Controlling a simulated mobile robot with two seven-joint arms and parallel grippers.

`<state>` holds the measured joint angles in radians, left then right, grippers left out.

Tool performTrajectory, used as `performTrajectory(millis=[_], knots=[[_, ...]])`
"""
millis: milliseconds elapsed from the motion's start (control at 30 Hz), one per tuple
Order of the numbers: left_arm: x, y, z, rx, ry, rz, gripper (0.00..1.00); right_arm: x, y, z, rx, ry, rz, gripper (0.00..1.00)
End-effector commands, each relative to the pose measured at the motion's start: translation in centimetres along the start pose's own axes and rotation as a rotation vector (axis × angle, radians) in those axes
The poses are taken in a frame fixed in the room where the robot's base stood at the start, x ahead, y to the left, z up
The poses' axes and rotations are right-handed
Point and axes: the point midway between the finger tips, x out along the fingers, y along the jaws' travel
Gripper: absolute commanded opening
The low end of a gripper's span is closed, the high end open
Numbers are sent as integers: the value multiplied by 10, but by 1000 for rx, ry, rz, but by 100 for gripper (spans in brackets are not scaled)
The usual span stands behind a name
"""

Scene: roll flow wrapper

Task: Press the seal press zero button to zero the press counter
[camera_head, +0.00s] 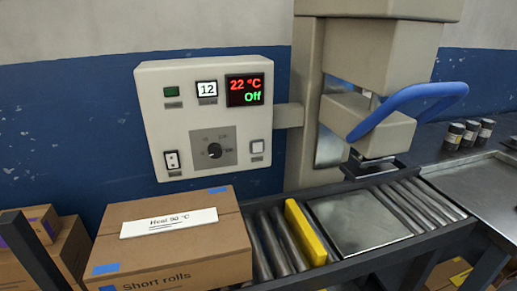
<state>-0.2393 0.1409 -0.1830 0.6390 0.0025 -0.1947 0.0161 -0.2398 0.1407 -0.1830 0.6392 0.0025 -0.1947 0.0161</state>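A dark display (245,90) reads "22 °C" in red and "Off" in green. A small pale square button (257,147) sits at the panel's lower right; its label is too small to read. A green square (171,91) is at the upper left, a white switch (172,160) at the lower left, and a black dial (214,150) between. The seal press (385,55) has a blue handle (410,98). Neither of my grippers is in view.
A cardboard box (185,255) marked "Short rolls", with a "Heat 90 °C" card (168,223), stands in front below the panel. A yellow bar (305,232) lies across the roller conveyor (410,205). Small jars (470,133) stand at right. The space before the panel face is clear.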

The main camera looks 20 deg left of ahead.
Motion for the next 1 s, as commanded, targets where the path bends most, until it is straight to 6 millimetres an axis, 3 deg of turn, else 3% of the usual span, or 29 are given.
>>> performTrajectory(millis=[167, 1000], knots=[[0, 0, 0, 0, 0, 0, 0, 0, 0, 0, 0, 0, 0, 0], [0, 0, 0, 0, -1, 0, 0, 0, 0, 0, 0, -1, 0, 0]])
